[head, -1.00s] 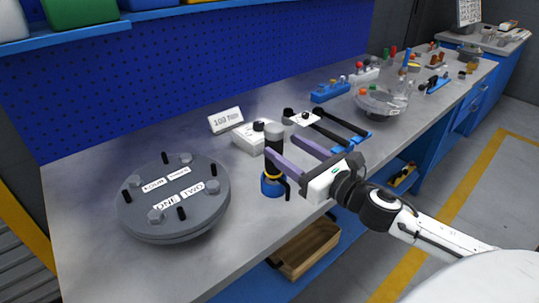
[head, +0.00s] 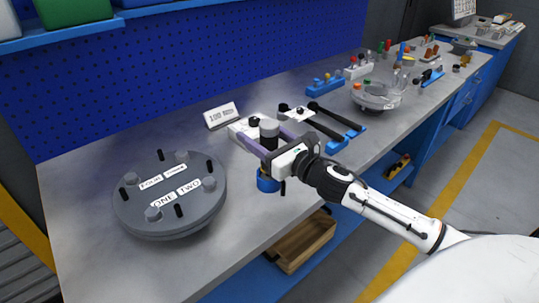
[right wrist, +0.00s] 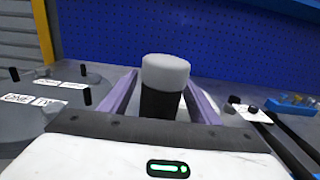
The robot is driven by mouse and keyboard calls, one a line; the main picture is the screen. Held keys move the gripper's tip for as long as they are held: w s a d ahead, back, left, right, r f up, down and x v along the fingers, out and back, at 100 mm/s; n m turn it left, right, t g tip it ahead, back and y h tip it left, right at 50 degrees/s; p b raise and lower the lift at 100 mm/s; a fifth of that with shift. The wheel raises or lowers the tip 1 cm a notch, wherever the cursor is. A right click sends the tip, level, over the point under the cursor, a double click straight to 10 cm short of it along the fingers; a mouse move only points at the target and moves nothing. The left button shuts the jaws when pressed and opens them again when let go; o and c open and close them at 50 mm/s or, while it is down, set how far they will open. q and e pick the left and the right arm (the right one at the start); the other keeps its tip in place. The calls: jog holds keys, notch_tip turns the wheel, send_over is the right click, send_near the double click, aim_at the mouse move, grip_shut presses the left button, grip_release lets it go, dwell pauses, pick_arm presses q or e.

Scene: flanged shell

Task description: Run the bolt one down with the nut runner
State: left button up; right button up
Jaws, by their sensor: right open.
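The nut runner (head: 268,183) stands upright on the bench, with a grey cap, black body and blue base. My right gripper (head: 261,134) is open, its two purple fingers on either side of the tool's upper body. The right wrist view shows the nut runner (right wrist: 165,75) between the fingers, with a gap visible at least on the left. The round grey flanged cover (head: 170,225) lies at the left. Its bolt one (head: 153,214) is a grey hex head at the front left, beside the ONE label (head: 164,204). My left gripper is not in view.
Black studs and other grey bolts, including bolt two (head: 209,184), stand up from the cover. A sign (head: 222,115) reading 100 and a white block (head: 240,128) stand behind the tool. Black-handled tools (head: 335,118) lie to the right. Bare bench lies between cover and nut runner.

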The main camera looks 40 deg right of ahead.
grip_shut()
jog(key=shift+r, duration=0.15)
jog(key=shift+r, duration=0.1)
notch_tip(320, 180, up, 10)
jog(key=p, duration=0.1)
jog(key=shift+p, duration=0.4)
dwell(0.3)
jog(key=c, duration=0.8)
grip_release()
grip_shut()
